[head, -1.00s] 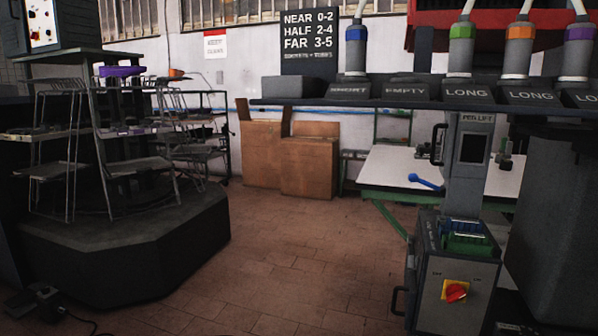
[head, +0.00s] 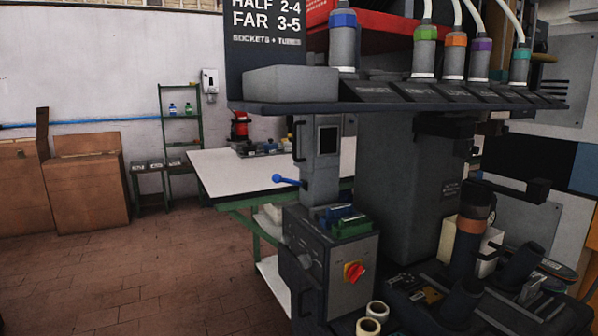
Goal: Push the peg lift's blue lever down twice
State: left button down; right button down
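The peg lift is a grey column (head: 322,175) with a small dark window, right of the middle in the head view. Its blue lever (head: 286,181) sticks out to the left from the column, with a round knob at its outer end. The lever looks close to level, its knob end slightly higher. Neither of my grippers shows in this view, and nothing touches the lever.
Below the column stands a grey box (head: 352,300) with a red switch (head: 354,271) on its front. A shelf (head: 290,107) with tubes overhangs the column. A white-topped table (head: 235,172) stands behind the lever. The floor (head: 150,270) at left is clear.

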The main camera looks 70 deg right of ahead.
aim_at(277, 178)
jog(key=i+l+z, duration=0.15)
jog(key=i+z, duration=0.85)
jog(key=z, duration=0.15)
jog(key=i+j+z, duration=0.1)
jog(key=i+z, duration=0.5)
jog(key=z, duration=0.25)
jog(key=i+z, duration=0.15)
jog(key=z, duration=0.35)
jog(key=i+j+z, duration=0.2)
jog(key=z, duration=0.25)
jog(key=i+j+z, duration=0.1)
jog(key=z, duration=0.35)
jog(key=i+j+z, duration=0.1)
jog(key=j+z, duration=0.2)
jog(key=z, duration=0.2)
